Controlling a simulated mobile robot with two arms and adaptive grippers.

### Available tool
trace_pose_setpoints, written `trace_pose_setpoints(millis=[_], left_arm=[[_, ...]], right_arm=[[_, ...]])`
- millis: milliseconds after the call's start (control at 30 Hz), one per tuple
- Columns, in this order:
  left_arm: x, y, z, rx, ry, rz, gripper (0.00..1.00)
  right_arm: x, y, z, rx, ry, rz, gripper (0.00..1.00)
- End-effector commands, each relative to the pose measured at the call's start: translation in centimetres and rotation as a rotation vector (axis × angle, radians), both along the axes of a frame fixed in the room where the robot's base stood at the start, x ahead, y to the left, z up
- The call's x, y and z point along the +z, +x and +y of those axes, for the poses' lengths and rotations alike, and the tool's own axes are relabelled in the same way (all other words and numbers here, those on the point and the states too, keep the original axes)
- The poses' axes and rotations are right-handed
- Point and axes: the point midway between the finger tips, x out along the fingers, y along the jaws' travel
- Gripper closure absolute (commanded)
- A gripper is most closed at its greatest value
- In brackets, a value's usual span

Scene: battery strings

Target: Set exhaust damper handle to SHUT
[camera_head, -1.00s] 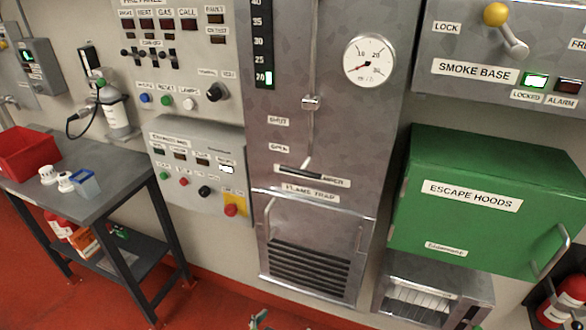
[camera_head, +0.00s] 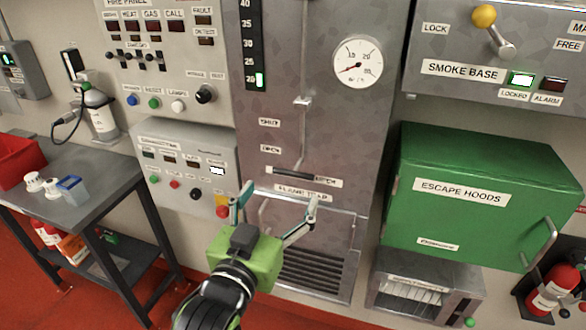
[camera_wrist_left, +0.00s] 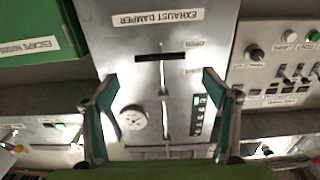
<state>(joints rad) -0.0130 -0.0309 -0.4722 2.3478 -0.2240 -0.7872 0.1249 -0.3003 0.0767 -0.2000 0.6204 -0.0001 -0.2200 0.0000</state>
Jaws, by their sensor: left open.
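The exhaust damper handle (camera_head: 292,173) is a black bar at the lower end of a thin vertical rod on the tall grey panel. It stands below the labels SHUT (camera_head: 269,122) and OPEN (camera_head: 270,149). In the left wrist view, turned upside down, the black bar (camera_wrist_left: 160,57) lies near the EXHAUST DAMPER label (camera_wrist_left: 157,17). My left gripper (camera_head: 275,204) is open and empty in front of the panel, below the handle in the head view. In the wrist view its fingers (camera_wrist_left: 158,80) are spread wide on either side of the rod. My right gripper is not in view.
A round gauge (camera_head: 357,62) is on the panel's upper right. The flame trap cover (camera_head: 315,235) with its bar handle is below. A control box (camera_head: 188,170) stands left, a green escape hoods box (camera_head: 487,190) right. A table (camera_head: 85,180) is at far left.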

Motion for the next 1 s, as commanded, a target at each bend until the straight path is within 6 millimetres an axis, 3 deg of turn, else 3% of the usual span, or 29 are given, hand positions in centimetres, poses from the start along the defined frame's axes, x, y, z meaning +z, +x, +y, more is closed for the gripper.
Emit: trace_pose_setpoints(millis=[200,400,867,1000], left_arm=[[0.4,4.5,-1.5,0.0,0.0,0.0,0.21],[0.2,7.2,-2.3,0.0,-0.001,0.0,0.21],[0.0,8.3,-2.7,0.0,-0.001,0.0,0.21],[0.0,8.3,-2.7,0.0,-0.001,0.0,0.55]], right_arm=[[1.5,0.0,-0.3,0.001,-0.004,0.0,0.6],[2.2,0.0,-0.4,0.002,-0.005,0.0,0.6],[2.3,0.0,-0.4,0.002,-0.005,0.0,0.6],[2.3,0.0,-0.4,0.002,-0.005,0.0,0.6]])
